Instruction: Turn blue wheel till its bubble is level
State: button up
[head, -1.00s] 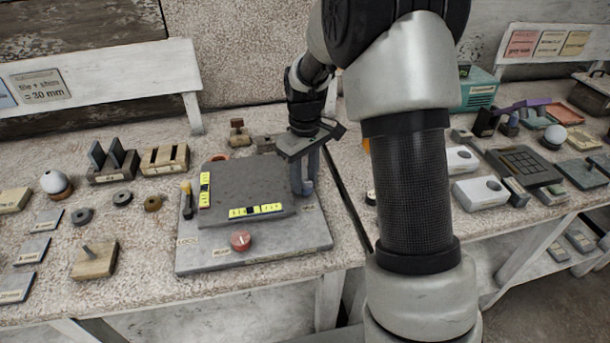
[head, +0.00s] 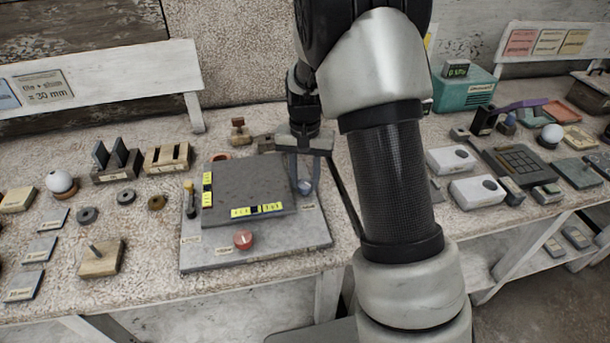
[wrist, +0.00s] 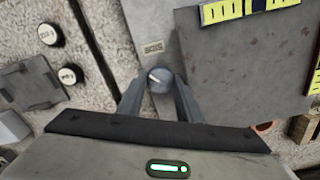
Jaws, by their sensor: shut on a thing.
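The blue wheel (head: 305,188) is a small blue-grey knob at the right side of the grey base plate (head: 313,232). In the wrist view the wheel (wrist: 160,84) shows a pale pointer line on top. My gripper (head: 303,180) points down over it, with one finger on each side, shut on it. The dark grey levelling plate (head: 245,185) carries two yellow vials. The front vial (head: 270,208) has a dark mark near its middle; the left vial (head: 207,199) also has a dark mark. I cannot make out either bubble exactly.
Slotted blocks (head: 166,158) stand behind left. White boxes (head: 478,191) lie to the right, beyond my arm. A small label (wrist: 153,47) is beside the blue wheel.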

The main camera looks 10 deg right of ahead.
aim_at(305, 182)
jog(key=m+p, duration=0.1)
jog(key=m, duration=0.4)
jog(key=shift+r, duration=0.1)
dwell(0.4)
jog(key=o, duration=1)
jog(key=shift+o, duration=0.2)
notch_tip(305, 182, up, 17)
jog(key=p, duration=0.2)
jog(key=shift+r, duration=0.15)
